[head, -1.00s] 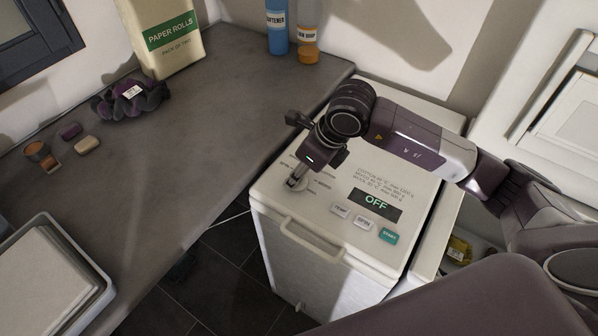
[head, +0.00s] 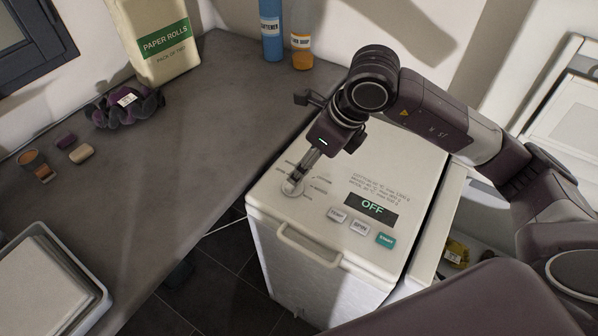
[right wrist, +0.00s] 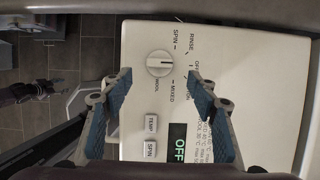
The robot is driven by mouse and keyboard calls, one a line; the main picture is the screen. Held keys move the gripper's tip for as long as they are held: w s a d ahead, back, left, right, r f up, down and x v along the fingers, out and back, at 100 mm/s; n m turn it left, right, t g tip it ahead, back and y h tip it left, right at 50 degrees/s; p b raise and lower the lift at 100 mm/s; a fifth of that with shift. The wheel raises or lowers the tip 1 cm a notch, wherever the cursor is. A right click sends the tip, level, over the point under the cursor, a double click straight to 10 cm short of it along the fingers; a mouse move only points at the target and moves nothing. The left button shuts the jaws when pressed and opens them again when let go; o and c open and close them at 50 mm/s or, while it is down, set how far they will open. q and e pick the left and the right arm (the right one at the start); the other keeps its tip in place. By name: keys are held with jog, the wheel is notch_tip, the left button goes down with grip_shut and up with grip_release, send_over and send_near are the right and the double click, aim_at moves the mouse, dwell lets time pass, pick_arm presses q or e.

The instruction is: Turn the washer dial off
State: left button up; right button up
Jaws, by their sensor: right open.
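The washer dial (head: 292,188) is a round white knob on the white washer's top (head: 330,180), at its front left corner. In the right wrist view the dial (right wrist: 159,64) has its ridge lying sideways, and the mark on it points right, toward the OFF label. The washer display (head: 371,206) reads OFF. My right gripper (head: 304,170) is just above the dial, tilted down at it. In the right wrist view its fingers (right wrist: 159,80) are spread apart, with the dial between and beyond them, clear of both. A purple-grey part (right wrist: 30,92) at the left there may be my left arm.
The grey counter (head: 190,130) is beside the washer on the left. It bears a paper rolls pack (head: 160,60), a dark scrunchie (head: 125,105), a blue bottle (head: 271,30) and an orange bottle (head: 302,52). Temp, spin and green start buttons (head: 385,240) lie right of the dial.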

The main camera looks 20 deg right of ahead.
jog(key=v, duration=0.3)
jog(key=shift+s+d+r, duration=0.1)
jog(key=shift+s+r, duration=0.05)
jog(key=shift+r, duration=0.2)
